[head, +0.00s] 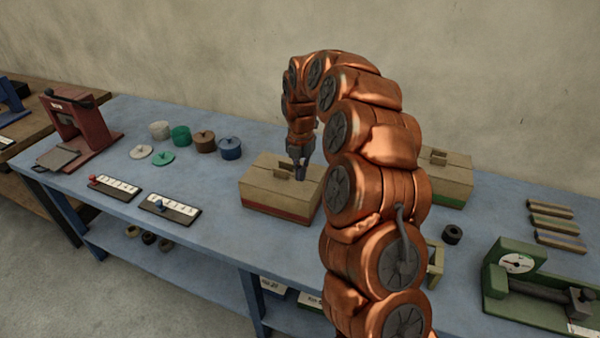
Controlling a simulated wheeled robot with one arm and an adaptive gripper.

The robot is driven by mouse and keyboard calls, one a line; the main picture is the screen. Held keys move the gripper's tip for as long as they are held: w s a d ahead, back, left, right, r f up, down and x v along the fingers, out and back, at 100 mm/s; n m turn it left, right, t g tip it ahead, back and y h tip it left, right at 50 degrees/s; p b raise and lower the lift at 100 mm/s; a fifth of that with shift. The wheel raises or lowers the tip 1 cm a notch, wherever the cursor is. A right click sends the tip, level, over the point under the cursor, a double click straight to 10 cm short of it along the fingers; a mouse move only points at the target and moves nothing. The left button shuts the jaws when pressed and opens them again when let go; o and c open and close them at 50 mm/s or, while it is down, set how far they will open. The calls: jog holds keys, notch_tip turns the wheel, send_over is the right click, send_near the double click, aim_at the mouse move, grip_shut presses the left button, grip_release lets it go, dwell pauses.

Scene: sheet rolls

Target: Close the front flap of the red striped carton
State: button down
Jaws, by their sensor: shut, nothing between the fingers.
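The red striped carton (272,201) stands on the blue table, left of my arm. It is a brown box with a red band low on its front side. Its top looks covered, with a small raised tab (284,173) near the middle. I cannot tell the exact position of the front flap. My gripper (302,174) is shut and empty, pointing down at the top of this carton, near the tab. I cannot tell whether it touches the carton.
A second carton (449,185) with a green stripe stands behind my arm at right. Left are a red press (80,130), several small pots (205,142) and two numbered slider boards (170,208). A green gauge device (525,283) and several bars (553,223) are at right.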

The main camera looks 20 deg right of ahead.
jog(key=shift+r, duration=0.1)
dwell(0.3)
notch_tip(320, 180, up, 9)
jog(key=p, duration=0.3)
dwell(0.6)
dwell(0.4)
jog(key=s+a+r+m, duration=0.3)
jog(key=s+a+m, duration=0.25)
jog(key=s, duration=0.35)
jog(key=s+a+r+m, duration=0.35)
jog(key=s+m, duration=0.25)
jog(key=s, duration=0.4)
jog(key=s+a+f+m+g, duration=0.1)
jog(key=s+f+m, duration=0.1)
jog(key=s+m, duration=0.5)
jog(key=s+f+m, duration=0.2)
jog(key=s+m, duration=0.6)
jog(key=s, duration=0.8)
jog(key=shift+s+a+f+g, duration=0.2)
jog(key=shift+a+f+g, duration=0.15)
jog(key=shift+f+g, duration=0.05)
